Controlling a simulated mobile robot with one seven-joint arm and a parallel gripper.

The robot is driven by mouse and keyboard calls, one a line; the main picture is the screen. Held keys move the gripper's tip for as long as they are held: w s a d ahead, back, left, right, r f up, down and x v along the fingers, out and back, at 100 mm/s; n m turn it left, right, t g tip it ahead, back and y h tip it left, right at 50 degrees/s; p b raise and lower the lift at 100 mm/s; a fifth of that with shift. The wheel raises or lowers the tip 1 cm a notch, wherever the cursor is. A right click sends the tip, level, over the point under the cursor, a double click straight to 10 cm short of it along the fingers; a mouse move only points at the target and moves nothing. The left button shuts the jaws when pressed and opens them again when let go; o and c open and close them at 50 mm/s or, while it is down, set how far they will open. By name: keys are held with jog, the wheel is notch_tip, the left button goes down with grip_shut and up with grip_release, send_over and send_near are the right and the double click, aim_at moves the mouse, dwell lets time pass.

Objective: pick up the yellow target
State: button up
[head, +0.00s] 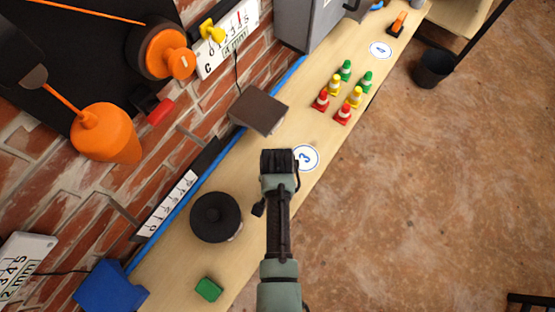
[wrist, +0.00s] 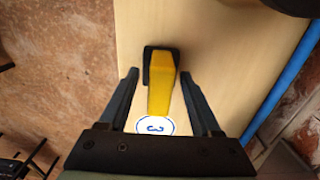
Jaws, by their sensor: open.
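In the wrist view, the yellow target (wrist: 161,85) is a yellow block with a black part at its far end, over the pale wooden bench (wrist: 205,60). My gripper (wrist: 159,75) is open, with one finger on each side of the yellow block and a visible gap to each. I cannot tell how far the fingertips are above the bench. In the head view, my gripper (head: 279,158) is over the bench beside the round "3" label (head: 306,158). The target is hidden there behind my gripper and arm.
A brown box (head: 257,110) and a black round object (head: 215,217) stand near my gripper. Several small coloured cones (head: 344,90) stand farther along the bench. A green block (head: 208,289) lies at the near end. A brick wall with orange weights (head: 104,133) borders the left.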

grip_shut()
jog(key=shift+r, duration=0.1)
dwell(0.4)
